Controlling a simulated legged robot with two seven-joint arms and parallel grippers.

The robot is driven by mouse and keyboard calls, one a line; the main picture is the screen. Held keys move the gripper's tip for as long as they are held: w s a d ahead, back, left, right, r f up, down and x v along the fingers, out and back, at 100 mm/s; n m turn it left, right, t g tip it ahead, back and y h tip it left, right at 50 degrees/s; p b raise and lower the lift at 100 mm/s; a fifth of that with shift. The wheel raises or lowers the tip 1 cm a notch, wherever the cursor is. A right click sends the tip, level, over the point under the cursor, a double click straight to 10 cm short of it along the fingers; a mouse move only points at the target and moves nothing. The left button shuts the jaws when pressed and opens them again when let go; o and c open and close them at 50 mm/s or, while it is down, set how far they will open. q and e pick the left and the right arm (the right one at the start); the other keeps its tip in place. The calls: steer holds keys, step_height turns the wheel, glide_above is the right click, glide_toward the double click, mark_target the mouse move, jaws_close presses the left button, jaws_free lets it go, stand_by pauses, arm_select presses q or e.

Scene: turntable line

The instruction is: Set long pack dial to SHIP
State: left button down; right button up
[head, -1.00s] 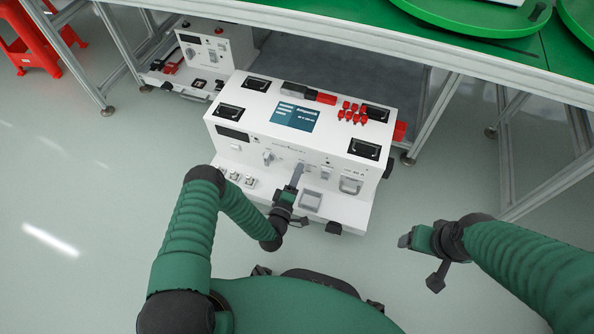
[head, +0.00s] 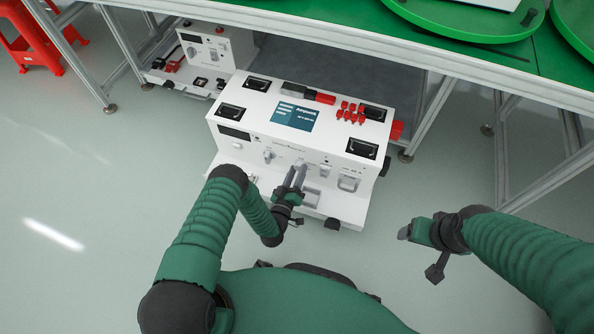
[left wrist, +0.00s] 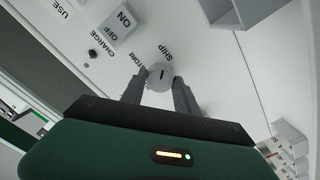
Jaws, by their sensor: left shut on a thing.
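The long pack (head: 340,130) is a white box on the floor, with a sloping front panel. In the left wrist view its round grey dial (left wrist: 160,77) has a short dark mark, nearly upright in the picture. The word SHIP (left wrist: 166,53) is just above the dial; STORE, partly covered, and CHARGE lie to its upper left. I cannot tell the exact setting. My left gripper (head: 297,172) has its two fingers on either side of the dial, shut on it; they also show in the left wrist view (left wrist: 159,82). My right gripper (head: 404,233) is off the pack, at the right.
An ON/OFF switch (left wrist: 119,25) and a grey handle (left wrist: 223,12) are near the dial. Red caps (head: 350,110) lie on top of the pack. A smaller white unit (head: 209,50) stands behind, under the green-topped bench (head: 300,20). The floor at right is clear.

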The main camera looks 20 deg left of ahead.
arm_select(q)
steer(key=shift+s+d+f, duration=0.15)
steer(key=shift+f, duration=0.1)
steer(key=c, duration=1.1)
jaws_free()
steer(key=shift+o, duration=1)
steer(key=shift+r, duration=0.1)
arm_select(e)
steer(key=shift+f, duration=0.1)
